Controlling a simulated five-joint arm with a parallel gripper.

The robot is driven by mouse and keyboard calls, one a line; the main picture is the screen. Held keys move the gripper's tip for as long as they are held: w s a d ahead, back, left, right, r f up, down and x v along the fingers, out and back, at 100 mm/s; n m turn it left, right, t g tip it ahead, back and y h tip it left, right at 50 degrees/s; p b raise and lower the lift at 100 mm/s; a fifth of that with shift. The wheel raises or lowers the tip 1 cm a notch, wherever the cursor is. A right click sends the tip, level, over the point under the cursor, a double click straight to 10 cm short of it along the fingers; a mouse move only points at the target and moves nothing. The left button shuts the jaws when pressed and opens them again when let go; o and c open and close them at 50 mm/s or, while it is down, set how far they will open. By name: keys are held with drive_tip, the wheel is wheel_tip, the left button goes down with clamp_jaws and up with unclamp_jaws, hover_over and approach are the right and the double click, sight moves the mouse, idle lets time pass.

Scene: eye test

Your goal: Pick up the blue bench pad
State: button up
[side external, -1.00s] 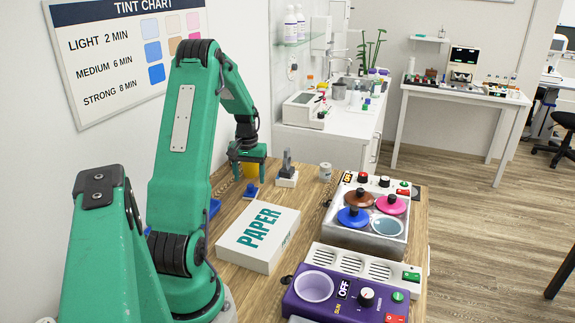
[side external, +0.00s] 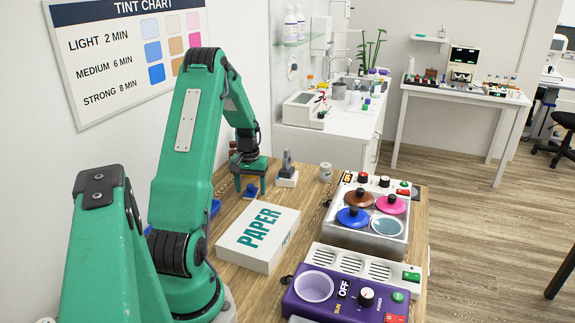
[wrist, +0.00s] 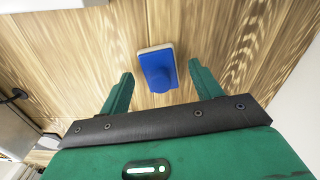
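The blue bench pad (wrist: 158,70) is a small blue block with a pale edge along its far side. It lies on the wooden table, and in the side view a little of its blue (side external: 250,191) shows between my fingers. My gripper (side external: 250,188) is open and empty, low over the pad with its fingers pointing down. In the wrist view, the green fingertips of my gripper (wrist: 160,75) stand on either side of the pad, apart from it. How far they are above the table is hard to tell.
A grey-and-white stamp-like thing (side external: 287,172) stands just right of my gripper. A white PAPER box (side external: 258,238) lies nearer. A white can (side external: 325,172), a warmer with coloured lids (side external: 368,240) and a purple device (side external: 335,312) stand to the right. Another blue thing (side external: 215,206) is partly behind my arm.

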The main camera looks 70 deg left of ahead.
sight(252, 186)
drive_tip(key=c, duration=0.9)
drive_tip(key=shift+c, duration=0.2)
drive_tip(key=shift+r, duration=0.15)
drive_tip(key=shift+r, duration=0.5)
wheel_tip(252, 186, up, 3)
drive_tip(key=shift+w+d+r, duration=0.15)
drive_tip(key=w+d+r, duration=0.5)
drive_tip(key=d+r, duration=0.1)
drive_tip(key=d, duration=0.4)
drive_tip(key=shift+r, duration=0.25)
